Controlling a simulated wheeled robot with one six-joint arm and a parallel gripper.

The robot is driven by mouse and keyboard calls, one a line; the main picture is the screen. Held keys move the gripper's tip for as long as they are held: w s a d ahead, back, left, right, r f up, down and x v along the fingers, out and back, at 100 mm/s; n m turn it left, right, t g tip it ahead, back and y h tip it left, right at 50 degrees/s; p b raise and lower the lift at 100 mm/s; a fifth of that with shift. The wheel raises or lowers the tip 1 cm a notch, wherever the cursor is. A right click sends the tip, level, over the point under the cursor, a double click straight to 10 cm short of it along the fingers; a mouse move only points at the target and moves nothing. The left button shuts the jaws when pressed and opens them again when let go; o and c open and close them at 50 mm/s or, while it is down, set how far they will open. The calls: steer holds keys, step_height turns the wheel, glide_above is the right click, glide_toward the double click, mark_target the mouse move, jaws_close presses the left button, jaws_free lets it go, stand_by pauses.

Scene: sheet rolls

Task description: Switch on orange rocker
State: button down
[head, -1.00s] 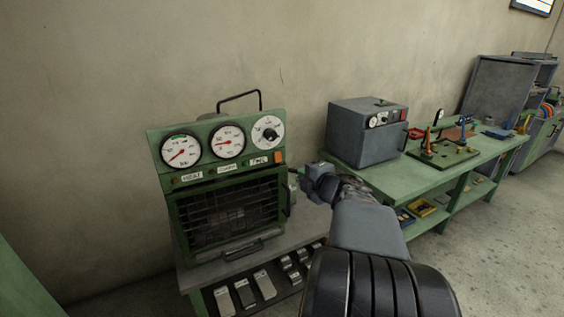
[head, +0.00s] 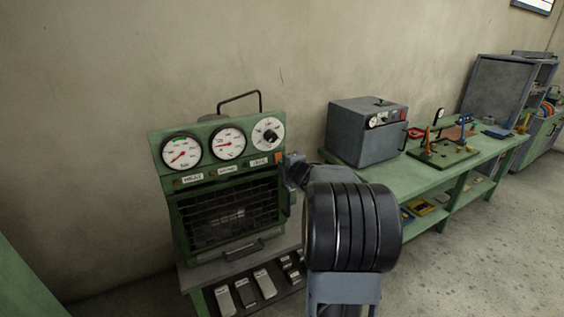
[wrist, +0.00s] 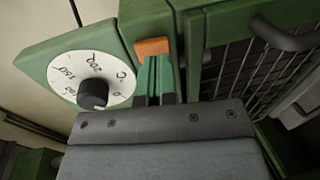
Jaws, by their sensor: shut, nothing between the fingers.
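The orange rocker (head: 278,158) is a small block at the right end of the green oven's (head: 228,172) front panel, under the white dial. In the wrist view the orange rocker (wrist: 152,47) shows just beyond the fingertips. My gripper (wrist: 155,62) is shut and empty, its narrow fingers pointing at the rocker's lower edge. Whether they touch it I cannot tell. In the head view my gripper (head: 289,164) is beside the panel's right edge, and my arm partly hides it. The rocker's tilt is not clear.
A dial with a black knob (wrist: 93,94) is close left of the fingers. The oven door's dark handle (wrist: 280,36) juts out on the right. A grey box oven (head: 366,135) stands on the green bench further right. Metal blocks lie on the shelf below.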

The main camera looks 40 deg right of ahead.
steer(key=shift+x, duration=0.85)
steer(key=f+t+b, duration=0.1)
steer(key=t+b, duration=0.2)
steer(key=b, duration=1.1)
steer(key=shift+w+f, duration=0.15)
steer(key=shift+f, duration=0.1)
steer(key=s+a+f+b, duration=0.1)
steer(key=s+b, duration=0.2)
steer(key=s, duration=1.1)
steer(key=shift+a+t, duration=0.3)
steer(key=shift+a, duration=0.1)
